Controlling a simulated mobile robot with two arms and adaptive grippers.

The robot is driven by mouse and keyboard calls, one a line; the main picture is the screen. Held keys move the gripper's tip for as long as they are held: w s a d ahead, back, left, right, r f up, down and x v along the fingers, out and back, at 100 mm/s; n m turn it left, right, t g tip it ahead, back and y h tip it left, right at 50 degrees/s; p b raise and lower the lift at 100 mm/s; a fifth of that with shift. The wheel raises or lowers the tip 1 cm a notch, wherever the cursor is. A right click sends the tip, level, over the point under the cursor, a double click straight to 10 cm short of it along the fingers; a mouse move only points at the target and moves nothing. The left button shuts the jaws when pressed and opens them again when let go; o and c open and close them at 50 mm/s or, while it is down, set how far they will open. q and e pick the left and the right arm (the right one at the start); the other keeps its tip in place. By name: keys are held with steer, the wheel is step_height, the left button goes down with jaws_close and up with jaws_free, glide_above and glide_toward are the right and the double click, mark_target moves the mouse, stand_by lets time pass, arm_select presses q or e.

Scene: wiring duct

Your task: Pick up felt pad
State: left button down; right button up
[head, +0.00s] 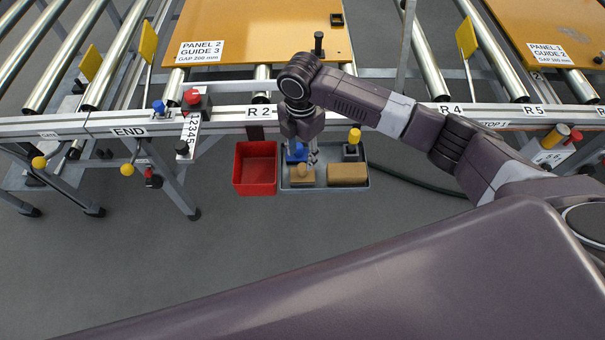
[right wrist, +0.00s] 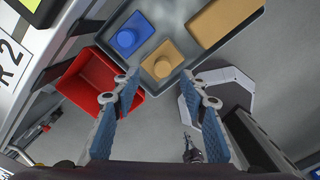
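A small tan pad with a round knob on top (head: 302,175), which looks like the felt pad, sits in a grey tray (head: 325,184). In the right wrist view the tan pad (right wrist: 161,65) lies just beyond my fingertips, roughly centred between them. My right gripper (head: 303,160) is above the tray at the pad; in the wrist view its two fingers (right wrist: 160,76) are apart with nothing between them. A blue block with a knob (right wrist: 132,37) is beside the pad, and a plain larger tan block (head: 347,173) lies to its right. My left gripper is not in view.
An empty red bin (head: 256,168) stands left of the tray, also in the wrist view (right wrist: 88,80). A black piece with a yellow knob (head: 353,144) is at the tray's back right. The roller conveyor rail (head: 225,115) runs behind. The floor in front is clear.

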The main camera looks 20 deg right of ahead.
mark_target(302, 167)
steer(key=f, duration=0.4)
steer(key=shift+s+f, duration=0.3)
steer(key=shift+f, duration=0.8)
steer(key=shift+c, duration=0.7)
jaws_close()
